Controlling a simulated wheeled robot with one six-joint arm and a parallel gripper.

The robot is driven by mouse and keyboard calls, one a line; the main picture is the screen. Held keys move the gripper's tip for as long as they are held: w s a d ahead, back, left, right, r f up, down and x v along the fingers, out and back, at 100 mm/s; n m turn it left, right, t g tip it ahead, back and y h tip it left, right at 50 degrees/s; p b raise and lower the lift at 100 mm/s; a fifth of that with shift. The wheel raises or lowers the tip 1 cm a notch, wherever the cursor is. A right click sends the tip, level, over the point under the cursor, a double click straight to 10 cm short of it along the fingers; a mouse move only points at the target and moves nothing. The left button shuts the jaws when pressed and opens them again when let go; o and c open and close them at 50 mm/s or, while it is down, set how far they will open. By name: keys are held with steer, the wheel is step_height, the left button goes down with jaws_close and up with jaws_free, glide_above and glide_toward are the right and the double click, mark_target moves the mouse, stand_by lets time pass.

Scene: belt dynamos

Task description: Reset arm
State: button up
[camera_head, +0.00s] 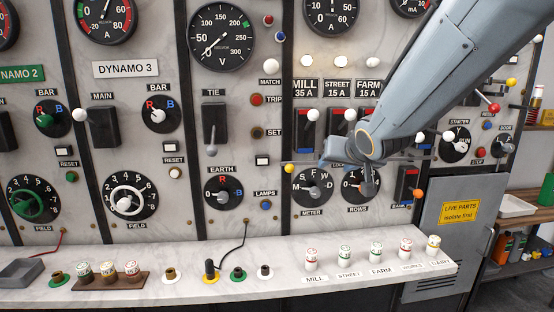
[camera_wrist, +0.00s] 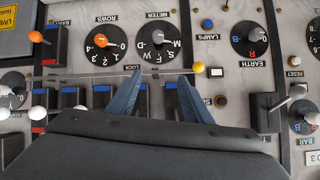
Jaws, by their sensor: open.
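My gripper (camera_head: 338,163) is open in front of the marble switchboard, near the lock bar below the feeder switches. The wrist view, which sees the board upside down, shows the two blue-grey fingers of my gripper (camera_wrist: 160,76) apart with nothing between them. The lock bar (camera_wrist: 100,76) runs across at the fingertips and ends in a yellow knob (camera_wrist: 199,68). That yellow knob also shows in the head view (camera_head: 289,168). I cannot tell whether the fingers touch the bar. My grey arm hides part of the board at right.
The meter selector (camera_head: 312,187) and rows selector (camera_head: 361,184) are below my gripper. White-knobbed feeder switches (camera_head: 313,115) stand above. A marble ledge (camera_head: 150,292) below carries several fuses and sockets. A grey cabinet (camera_head: 458,215) is at right. Open room lies before the board.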

steer(key=s+d+f+n+g+b, duration=0.1)
steer(key=s+f+g+b, duration=0.2)
steer(key=s+f+g, duration=0.7)
steer(key=s+f, duration=1.4)
steer(key=f, duration=0.2)
steer(key=shift+f+h+b, duration=0.2)
steer(key=shift+h+b, duration=0.2)
steer(key=shift+w+d, duration=0.1)
